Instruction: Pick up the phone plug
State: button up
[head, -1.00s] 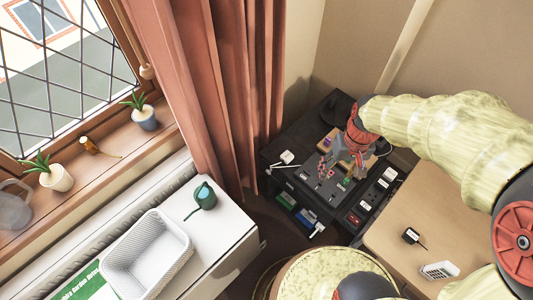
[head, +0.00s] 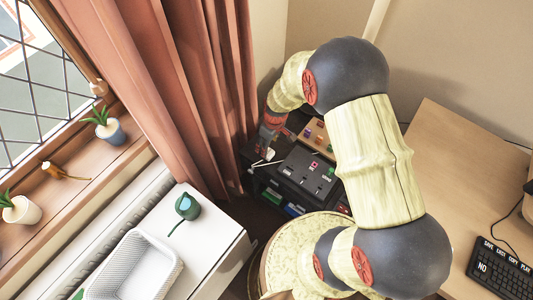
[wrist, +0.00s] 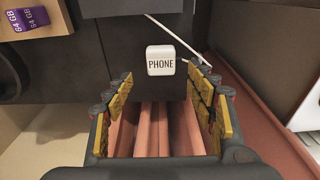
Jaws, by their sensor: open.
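The phone plug (wrist: 160,60) is a small white block labelled PHONE, lying on the dark unit, with a white cable running from it in the wrist view. It also shows as a small white spot in the head view (head: 269,154), at the unit's left edge. My gripper (wrist: 161,83) is open and empty. Its two fingers stand left and right of the plug in the picture, apart from it. In the head view my gripper (head: 267,143) is close to the plug, partly hidden by my wrist.
The dark unit (head: 291,168) holds a socket panel (head: 310,172) and coloured items. A purple 64 GB item (wrist: 45,22) lies at upper left in the wrist view. The curtain (head: 185,90) hangs close beside my gripper. A wooden desk (head: 445,150) is to the right.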

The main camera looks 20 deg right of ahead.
aim_at(268, 155)
notch_tip(268, 155, down, 7)
jog(key=shift+a+f+b, duration=0.1)
jog(key=shift+b, duration=1.15)
jog(key=shift+c, duration=0.7)
jog(key=c, duration=1)
